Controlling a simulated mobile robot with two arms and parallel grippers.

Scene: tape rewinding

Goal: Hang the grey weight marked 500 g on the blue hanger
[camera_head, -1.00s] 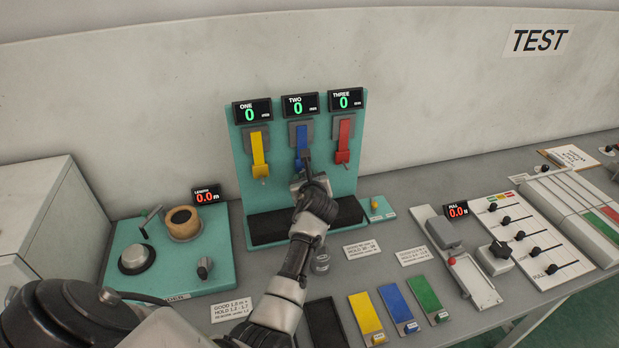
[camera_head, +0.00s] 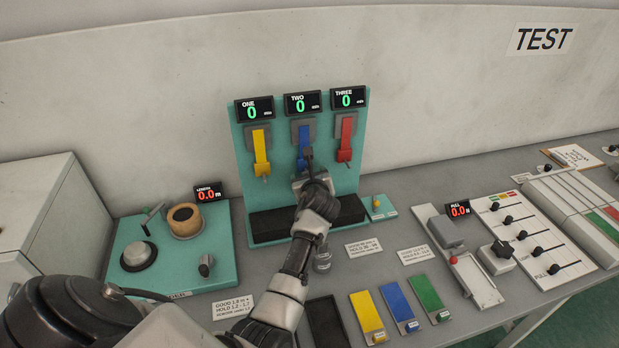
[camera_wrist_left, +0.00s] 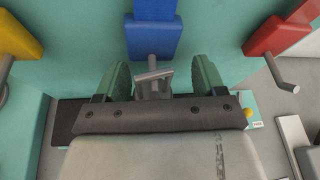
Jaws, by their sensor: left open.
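The blue hanger (camera_head: 303,142) is the middle of three on the teal stand, under the display marked TWO. In the left wrist view its blue block (camera_wrist_left: 152,38) shows with a short grey pin. My left gripper (camera_head: 306,176) is just below it. In the left wrist view the gripper (camera_wrist_left: 155,78) is open, its two green fingers on either side of a small grey crosspiece (camera_wrist_left: 154,76) at the pin. I cannot tell whether this piece belongs to the 500 g weight; anything below it is hidden by the gripper. No 500 g marking is readable.
A small grey cylinder (camera_head: 322,259) stands on the bench beside my left forearm. The yellow hanger (camera_head: 260,152) and red hanger (camera_head: 346,138) flank the blue one. A black pad (camera_head: 270,226) lies at the stand's foot. Display TWO (camera_head: 301,103) reads 0.

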